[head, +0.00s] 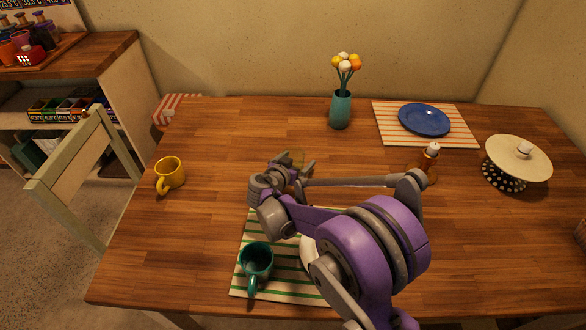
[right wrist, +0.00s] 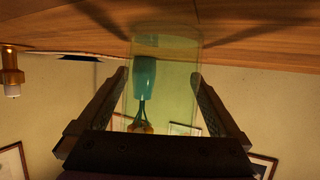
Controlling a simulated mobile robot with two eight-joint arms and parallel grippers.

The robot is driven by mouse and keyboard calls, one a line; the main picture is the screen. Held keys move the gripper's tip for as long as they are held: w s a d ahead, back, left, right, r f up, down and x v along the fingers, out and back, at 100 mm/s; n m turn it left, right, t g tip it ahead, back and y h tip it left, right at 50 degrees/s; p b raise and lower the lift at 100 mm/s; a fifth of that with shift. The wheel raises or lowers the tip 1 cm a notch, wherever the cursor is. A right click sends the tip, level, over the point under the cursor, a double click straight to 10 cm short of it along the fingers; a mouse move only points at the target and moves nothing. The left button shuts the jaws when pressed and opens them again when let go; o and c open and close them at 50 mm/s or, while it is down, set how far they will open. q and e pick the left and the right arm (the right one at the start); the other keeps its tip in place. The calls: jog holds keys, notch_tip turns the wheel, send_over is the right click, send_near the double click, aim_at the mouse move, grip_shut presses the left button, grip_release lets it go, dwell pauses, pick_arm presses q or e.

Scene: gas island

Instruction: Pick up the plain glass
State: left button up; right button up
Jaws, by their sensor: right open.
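The plain glass (right wrist: 178,95) is clear with a faint yellow-green tint. In the right wrist view, which is upside down, it stands upright on the table between the two fingers of my right gripper (right wrist: 160,74). The fingers are open, one on each side of the glass; I cannot tell whether either touches it. In the head view my right gripper (head: 285,167) is over the middle of the table, and only a faint piece of the glass (head: 297,156) shows behind it. My left gripper is in neither view.
The table (head: 230,135) holds a teal flower vase (head: 340,110) behind the glass, a yellow mug (head: 170,173) at left and a teal mug (head: 256,261) in front.

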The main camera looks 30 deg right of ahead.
jog(key=c, duration=1.4)
